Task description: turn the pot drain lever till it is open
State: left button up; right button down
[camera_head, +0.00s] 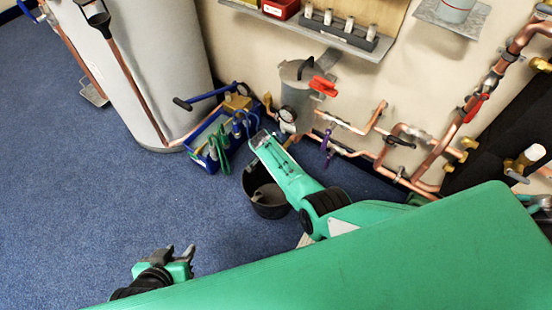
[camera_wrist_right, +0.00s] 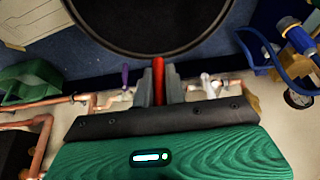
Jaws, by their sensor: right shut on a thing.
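My left gripper (camera_head: 179,250) is empty above the floor at the lower left, fingers apart.
A black bucket (camera_head: 268,203) stands on the carpet under my right arm; its rim also fills the top of the right wrist view (camera_wrist_right: 150,45). A blue tool tray (camera_head: 205,160) is left of it. Copper pipes (camera_head: 350,152) with valves run along the wall on the right.

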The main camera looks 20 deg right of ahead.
pick_arm(q)
jog(key=shift+w+d, duration=0.1)
jog(key=shift+d, duration=0.05)
dwell(0.3)
pick_arm(e)
jog(key=c, duration=1.5)
grip_release()
jog(key=shift+o, duration=0.2)
jog(key=shift+r, duration=0.1)
